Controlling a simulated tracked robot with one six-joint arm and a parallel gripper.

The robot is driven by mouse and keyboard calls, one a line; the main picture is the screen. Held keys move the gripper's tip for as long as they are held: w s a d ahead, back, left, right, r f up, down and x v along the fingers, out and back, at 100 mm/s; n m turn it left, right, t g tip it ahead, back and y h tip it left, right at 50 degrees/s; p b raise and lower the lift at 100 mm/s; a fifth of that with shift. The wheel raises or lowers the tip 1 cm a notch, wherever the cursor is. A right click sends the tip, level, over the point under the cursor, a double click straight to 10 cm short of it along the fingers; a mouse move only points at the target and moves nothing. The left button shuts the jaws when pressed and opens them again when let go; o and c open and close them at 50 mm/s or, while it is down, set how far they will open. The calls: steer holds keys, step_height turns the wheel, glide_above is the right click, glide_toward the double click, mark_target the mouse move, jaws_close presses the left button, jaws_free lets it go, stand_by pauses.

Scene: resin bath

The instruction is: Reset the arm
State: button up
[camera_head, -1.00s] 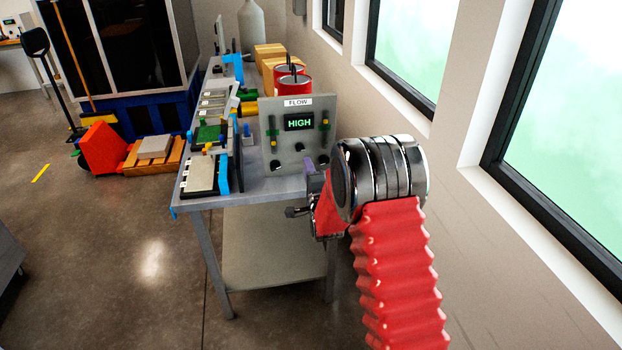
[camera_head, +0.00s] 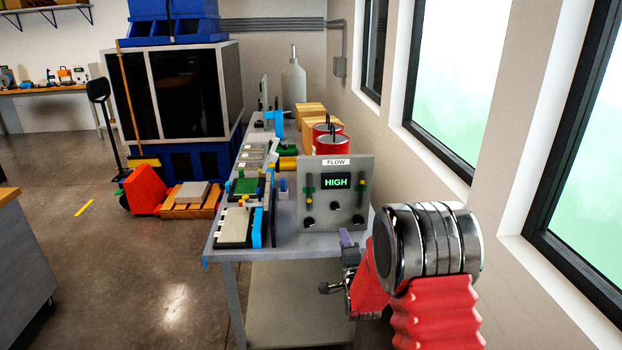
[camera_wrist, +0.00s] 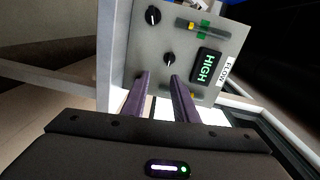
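My arm, red with a polished metal joint, reaches toward the near end of the bench in the head view. My gripper (camera_wrist: 159,76) has two purple fingers, apart with nothing between them in the wrist view. In the head view only a bit of purple finger (camera_head: 346,238) shows, at the bench's front edge just below the flow panel; the arm hides the rest. The grey flow panel (camera_head: 318,217) stands upright, its green display reading HIGH. In the wrist view the panel (camera_wrist: 145,47) appears turned sideways beyond the fingertips; I cannot tell whether they touch it.
The grey bench (camera_head: 228,238) holds trays, red cans (camera_head: 331,146) and cardboard boxes (camera_head: 311,110). A windowed wall runs close along the right. An orange pallet truck (camera_head: 146,190) stands by a dark-windowed cabinet (camera_head: 182,92). Open floor (camera_head: 130,270) lies left of the bench.

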steer(key=s+f+n+g, duration=0.4)
steer(key=f+g, duration=0.1)
steer(key=f, duration=0.5)
steer(key=s+n+g, duration=0.5)
steer(key=s, duration=0.5)
steer(key=s+r+n, duration=0.2)
steer(key=s+r, duration=0.6)
steer(key=s, duration=0.3)
steer(key=s+r+n+g, duration=0.1)
steer(key=s+r+n, duration=0.2)
steer(key=s+r, duration=0.5)
steer(key=s+r+n, duration=0.3)
steer(key=s+r, duration=0.5)
steer(key=s, duration=0.5)
steer(key=shift+s+a+g, duration=0.3)
steer(key=shift+s+g, duration=0.05)
steer(key=shift+g, duration=0.05)
